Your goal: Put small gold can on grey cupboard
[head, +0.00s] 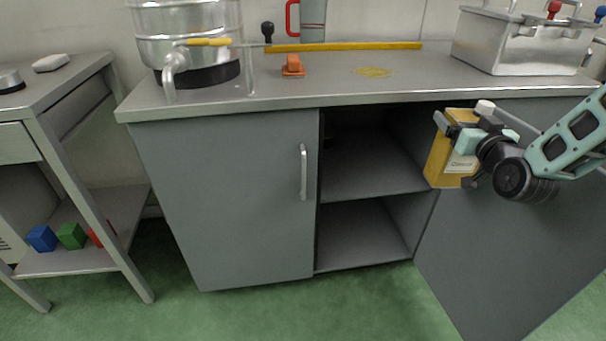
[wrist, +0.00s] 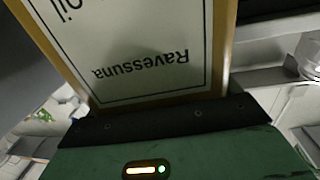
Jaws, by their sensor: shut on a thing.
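My gripper (head: 462,150) is shut on the small gold can (head: 438,162), a yellow-gold block-shaped can with a white label and a pale cap. In the head view the can is held upright in front of the right part of the grey cupboard (head: 230,200), below the level of its top. In the wrist view the can (wrist: 150,50) fills the upper middle, its label lettering upside down. The cupboard's left door is shut. Its right door (head: 520,210) stands open, and the shelves (head: 365,175) inside show. The can hides part of the opening's right edge.
On the cupboard top stand a steel drum with a tap (head: 190,40), an orange object (head: 292,66), a yellow rod (head: 345,47), a red-handled grey vessel (head: 312,20) and a steel box (head: 510,45). A yellow patch (head: 374,72) marks clear top. A side table (head: 90,75) stands left.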

